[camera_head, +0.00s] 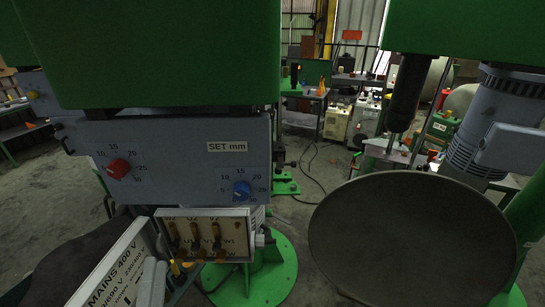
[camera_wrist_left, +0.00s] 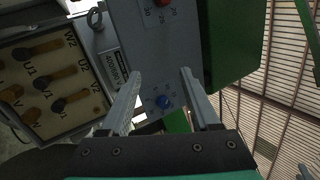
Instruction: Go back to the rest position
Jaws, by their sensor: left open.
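My left gripper shows best in the left wrist view (camera_wrist_left: 159,72), with its two grey fingers apart and nothing between them. Beyond the fingers is the grey control panel with a blue knob (camera_wrist_left: 163,101). In the head view the grey panel (camera_head: 200,160) carries a red knob (camera_head: 118,168) and a blue knob (camera_head: 242,188). My dark left arm (camera_head: 70,262) comes in at the lower left, and the gripper there is partly hidden among the boxes. My right gripper does not show in either view.
An open terminal box (camera_head: 205,237) with several brass terminals sits below the panel. A large round grey dish (camera_head: 410,240) fills the lower right, near a grey motor (camera_head: 490,120). Clear floor lies between.

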